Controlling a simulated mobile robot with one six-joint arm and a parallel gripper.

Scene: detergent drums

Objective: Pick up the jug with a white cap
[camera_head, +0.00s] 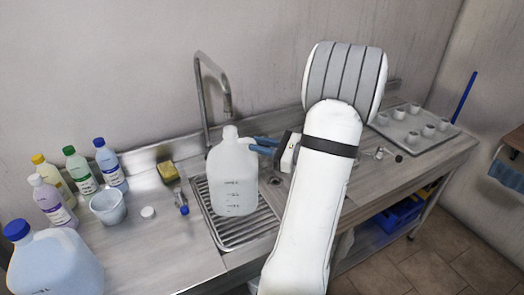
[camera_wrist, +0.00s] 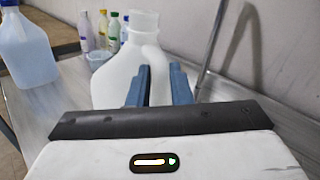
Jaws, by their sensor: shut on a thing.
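The translucent jug with a white cap (camera_head: 232,185) is upright over the ribbed drain area by the tap. It also shows in the wrist view (camera_wrist: 108,80), ahead of the fingers. My gripper (camera_head: 262,146) reaches it from the right, at its upper side just below the neck. Its two blue fingers are shut on the jug there; in the wrist view my gripper (camera_wrist: 160,85) hides part of the jug's right side. I cannot tell whether the jug's base touches the ribs.
A larger blue-capped jug (camera_head: 55,265) stands at the front left. Several bottles (camera_head: 82,172), a white cup (camera_head: 108,206) and a yellow sponge (camera_head: 167,171) are on the left counter. The tall tap (camera_head: 201,100) rises behind the held jug. A tray of cups (camera_head: 400,137) lies far right.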

